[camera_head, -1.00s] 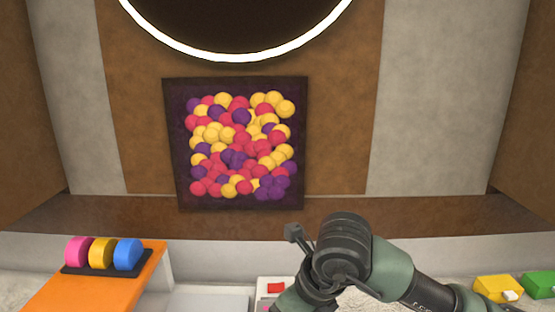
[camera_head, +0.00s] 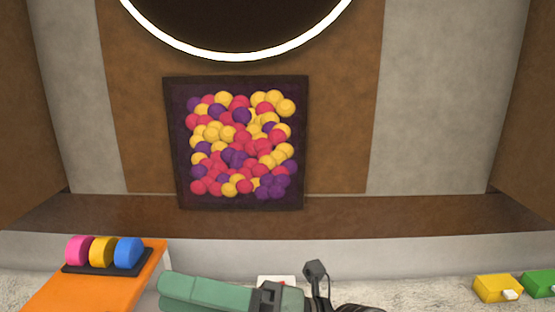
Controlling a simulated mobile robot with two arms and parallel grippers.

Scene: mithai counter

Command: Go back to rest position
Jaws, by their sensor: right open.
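My right gripper (camera_head: 168,288) shows at the bottom edge, left of centre, with its green fingers pointing left and its dark wrist to the right. It is open, and I see nothing held in it. Part of it is cut off by the lower frame edge. A small dark camera on my wrist stands up beside it. My left gripper is not in view.
An orange stand (camera_head: 90,290) at lower left carries pink (camera_head: 78,251), yellow (camera_head: 101,252) and blue (camera_head: 128,252) rounded pieces on a dark base. A yellow box (camera_head: 497,288) and a green box (camera_head: 540,284) sit at lower right. A framed ball panel (camera_head: 173,140) hangs on the wall.

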